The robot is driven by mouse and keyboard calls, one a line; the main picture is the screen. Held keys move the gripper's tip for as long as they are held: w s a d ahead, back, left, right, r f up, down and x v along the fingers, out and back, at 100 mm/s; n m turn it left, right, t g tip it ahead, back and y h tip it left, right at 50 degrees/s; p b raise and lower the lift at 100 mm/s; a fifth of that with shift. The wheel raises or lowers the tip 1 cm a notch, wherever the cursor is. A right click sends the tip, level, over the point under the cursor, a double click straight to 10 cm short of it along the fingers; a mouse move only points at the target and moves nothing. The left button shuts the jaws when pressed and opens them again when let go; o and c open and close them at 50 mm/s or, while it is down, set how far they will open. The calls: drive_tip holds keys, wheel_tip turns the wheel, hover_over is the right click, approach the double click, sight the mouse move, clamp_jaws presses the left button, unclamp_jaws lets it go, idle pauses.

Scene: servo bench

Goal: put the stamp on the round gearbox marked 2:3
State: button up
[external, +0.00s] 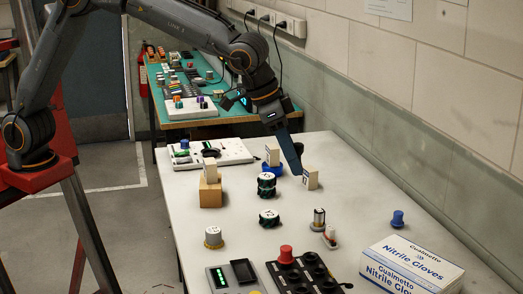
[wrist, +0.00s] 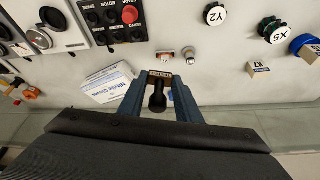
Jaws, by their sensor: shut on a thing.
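My gripper (external: 297,168) is above the table near its right edge. In the wrist view, its two blue fingers (wrist: 160,80) are shut on the stamp (wrist: 157,98), which has a dark rounded handle and a wooden, lettered end. Two dark round gearbox-like pieces with white tops stand on the table: one (external: 269,217) reads Y2 in the wrist view (wrist: 214,14); the other (external: 266,185), green-sided, reads X5 there (wrist: 272,30). I cannot read 2:3 anywhere.
A pale block (external: 310,178), marked K7 in the wrist view (wrist: 258,70), stands close to my gripper. Other blocks sit on a wooden stand (external: 210,193) and a blue base (external: 272,168). A glove box (external: 412,268), a blue knob (external: 397,218) and a black panel (external: 305,273) are nearer the front.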

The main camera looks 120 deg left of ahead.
drive_tip(key=m+p, duration=0.2)
hover_over(215, 230)
drive_tip(key=s, duration=0.1)
wheel_tip(215, 230, down, 6)
drive_tip(key=shift+h, duration=0.5)
drive_tip(key=f, duration=0.6)
drive_tip(key=shift+s+d+f, duration=0.1)
drive_tip(key=shift+s+d, duration=0.15)
drive_tip(key=shift+d, duration=0.15)
drive_tip(key=shift+f+b, duration=0.3)
drive_tip(key=shift+f, duration=1.75)
drive_tip(key=shift+f, duration=0.1)
drive_tip(key=o, duration=0.6)
drive_tip(key=shift+f, duration=0.1)
drive_tip(key=o, duration=0.4)
